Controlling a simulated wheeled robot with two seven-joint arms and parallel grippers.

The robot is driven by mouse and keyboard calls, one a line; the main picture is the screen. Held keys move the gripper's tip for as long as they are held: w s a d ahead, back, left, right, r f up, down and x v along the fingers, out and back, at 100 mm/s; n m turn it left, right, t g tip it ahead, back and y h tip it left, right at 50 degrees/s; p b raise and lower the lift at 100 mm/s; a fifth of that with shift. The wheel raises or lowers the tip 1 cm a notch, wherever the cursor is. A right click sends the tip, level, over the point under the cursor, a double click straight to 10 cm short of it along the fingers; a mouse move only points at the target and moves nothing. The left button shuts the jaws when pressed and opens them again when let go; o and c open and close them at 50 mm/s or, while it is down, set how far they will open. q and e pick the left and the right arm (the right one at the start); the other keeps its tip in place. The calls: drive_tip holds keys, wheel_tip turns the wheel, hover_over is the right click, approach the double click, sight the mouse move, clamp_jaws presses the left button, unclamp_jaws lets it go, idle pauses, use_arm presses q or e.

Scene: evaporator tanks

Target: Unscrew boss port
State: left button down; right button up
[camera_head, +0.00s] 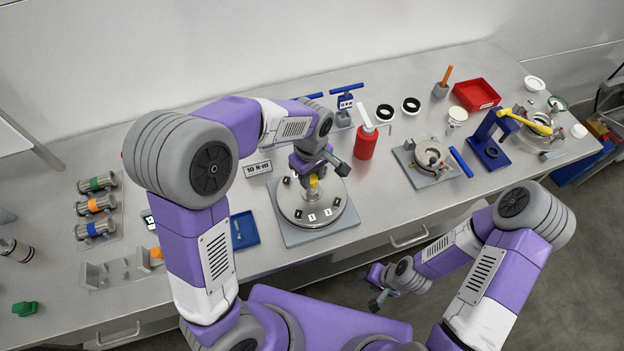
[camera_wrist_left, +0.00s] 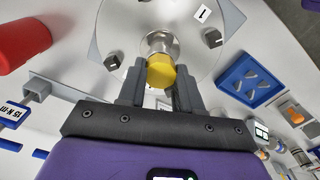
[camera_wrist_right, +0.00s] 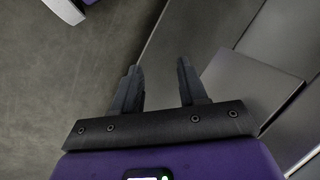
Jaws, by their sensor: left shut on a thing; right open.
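A round metal tank lid (camera_head: 297,211) with numbered labels and dark clamps around its edge sits on a grey square plate (camera_head: 286,236). A boss port with a yellow cap (camera_head: 313,184) stands at its middle. My left gripper (camera_head: 317,176) is above the lid and shut on the yellow cap. In the left wrist view the yellow cap (camera_wrist_left: 161,72) sits between the fingertips, on top of a silver neck (camera_wrist_left: 159,42). My right gripper (camera_wrist_right: 157,80) is open and empty. It hangs in front of the bench, low over the floor.
A red bottle (camera_head: 365,142) stands right of the lid, and a blue tray (camera_head: 243,230) lies left of it. Further right are a grey fixture (camera_head: 428,159), a blue press (camera_head: 489,145) and a red bin (camera_head: 476,94). Coloured cylinders (camera_head: 97,206) lie at the left.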

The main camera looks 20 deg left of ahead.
use_arm(q)
drive_tip(key=c, duration=1)
unclamp_jaws()
